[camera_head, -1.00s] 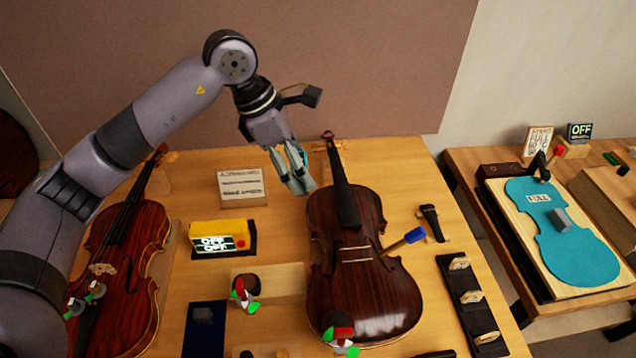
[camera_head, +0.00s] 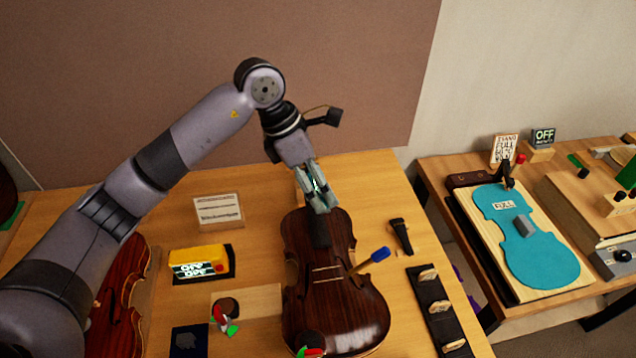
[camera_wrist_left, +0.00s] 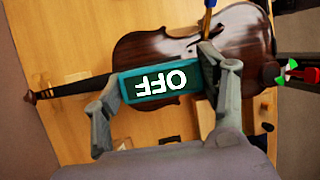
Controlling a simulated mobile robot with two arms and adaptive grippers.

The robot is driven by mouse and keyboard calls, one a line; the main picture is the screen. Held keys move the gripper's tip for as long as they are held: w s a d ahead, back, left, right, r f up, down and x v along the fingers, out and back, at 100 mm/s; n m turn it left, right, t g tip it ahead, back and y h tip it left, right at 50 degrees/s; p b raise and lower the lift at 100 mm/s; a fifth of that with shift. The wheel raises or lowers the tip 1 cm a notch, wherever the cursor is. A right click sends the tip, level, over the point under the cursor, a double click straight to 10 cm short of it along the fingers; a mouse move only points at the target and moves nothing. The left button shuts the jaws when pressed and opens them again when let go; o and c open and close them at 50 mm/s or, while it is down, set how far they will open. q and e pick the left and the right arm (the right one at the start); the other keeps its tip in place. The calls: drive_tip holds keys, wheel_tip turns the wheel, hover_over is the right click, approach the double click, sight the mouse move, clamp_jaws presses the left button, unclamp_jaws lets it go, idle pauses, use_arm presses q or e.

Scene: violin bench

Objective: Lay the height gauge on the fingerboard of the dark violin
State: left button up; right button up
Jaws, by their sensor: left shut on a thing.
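The dark violin (camera_head: 335,300) lies face up on the bench, its neck pointing to the back. Its black fingerboard (camera_head: 320,232) shows in part; my left gripper hides the neck end. My left gripper (camera_head: 322,205) is shut on the height gauge (camera_wrist_left: 160,82), a teal block whose dark face reads OFF. In the left wrist view the gauge is held between the fingers, in front of the dark violin (camera_wrist_left: 160,45) near where neck and body meet. I cannot tell whether it touches the fingerboard. My right gripper is not in view.
A blue-handled tool (camera_head: 371,259) lies across the violin's right edge. A yellow device (camera_head: 200,262) and a sign card (camera_head: 219,211) stand left, near a red-brown violin (camera_head: 122,295). A black rack (camera_head: 438,310) lies right. A second bench holds a teal violin-shaped plate (camera_head: 530,235).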

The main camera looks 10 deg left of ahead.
use_arm(q)
drive_tip(key=b, duration=0.4)
hover_over(318, 228)
drive_tip(key=shift+f, duration=2.35)
drive_tip(key=shift+f+b, duration=0.5)
drive_tip(key=shift+f, duration=0.05)
drive_tip(key=shift+b, duration=0.7)
drive_tip(key=shift+f+b, duration=2.1)
drive_tip(key=shift+f, duration=0.3)
drive_tip(key=o, duration=1.5)
drive_tip(key=shift+r, duration=0.1)
drive_tip(key=shift+c, duration=0.2)
